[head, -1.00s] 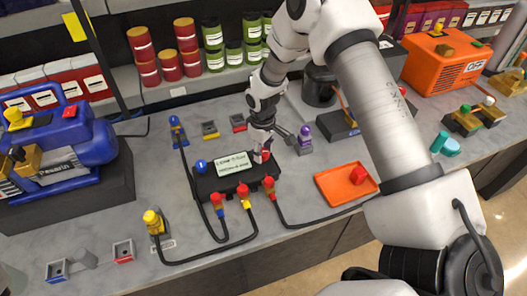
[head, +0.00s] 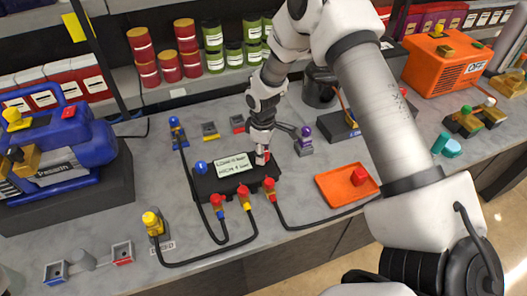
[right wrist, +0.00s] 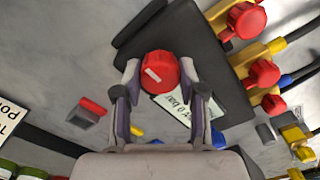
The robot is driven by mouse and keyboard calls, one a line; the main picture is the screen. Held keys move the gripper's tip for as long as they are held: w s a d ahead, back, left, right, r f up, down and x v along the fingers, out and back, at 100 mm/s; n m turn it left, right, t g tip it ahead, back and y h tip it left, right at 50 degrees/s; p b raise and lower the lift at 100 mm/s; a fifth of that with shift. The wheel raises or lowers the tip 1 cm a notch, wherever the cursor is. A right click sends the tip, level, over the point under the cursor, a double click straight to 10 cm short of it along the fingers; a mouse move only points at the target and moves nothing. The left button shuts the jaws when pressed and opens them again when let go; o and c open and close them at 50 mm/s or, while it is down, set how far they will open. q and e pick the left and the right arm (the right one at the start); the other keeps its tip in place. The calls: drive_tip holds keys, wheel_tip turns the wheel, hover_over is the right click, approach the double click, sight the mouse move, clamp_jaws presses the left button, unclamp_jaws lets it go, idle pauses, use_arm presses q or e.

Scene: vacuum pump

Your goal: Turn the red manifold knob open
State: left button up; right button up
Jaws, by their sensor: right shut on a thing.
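The black manifold (head: 208,184) lies on the grey bench, with a pale label on top. Its red knob (head: 266,155) is at the far right corner, partly hidden by my right gripper (head: 261,158). In the right wrist view the red knob (right wrist: 160,68) sits between the two fingers of my right gripper (right wrist: 160,88), which is shut on it. A white mark on the knob runs slantwise. A blue knob (head: 201,166) is at the manifold's left end. My left gripper is not in view.
Red and yellow hose fittings (head: 243,192) line the manifold's front edge, with black hoses over the bench. An orange tray (head: 330,192) lies to the right, and a blue pump (head: 70,150) at left.

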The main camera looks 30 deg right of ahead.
drive_tip(key=o, duration=1.1)
drive_tip(key=shift+a, duration=0.1)
drive_tip(key=shift+o, duration=0.2)
drive_tip(key=shift+w+a+f, duration=0.1)
drive_tip(key=shift+w, duration=0.1)
drive_tip(key=shift+r, duration=0.25)
wheel_tip(320, 180, up, 12)
drive_tip(key=shift+f, duration=0.25)
